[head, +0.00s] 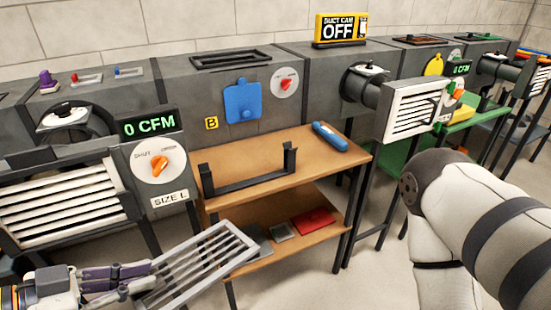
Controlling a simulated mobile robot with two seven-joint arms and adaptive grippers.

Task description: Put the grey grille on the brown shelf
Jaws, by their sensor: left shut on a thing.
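The grey grille (222,250) is a slatted rectangular frame at the lower left of the head view. My left gripper (150,272) is shut on its near left end and holds it tilted, in front of the brown shelf. The brown shelf (318,165) is a wooden two-level stand in the middle. The grille is left of and nearer than the stand, and overlaps the left part of its lower level (335,232) in the picture. I cannot tell whether they touch. My right arm comes in at the right; its gripper is not in view.
A black bracket (250,178) and a blue cylinder (330,136) are on the top level. A red item (313,221) and a grey block (282,231) lie below. A louvred duct unit (70,205) stands left, and a white louvred outlet (411,111) juts out right of the stand.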

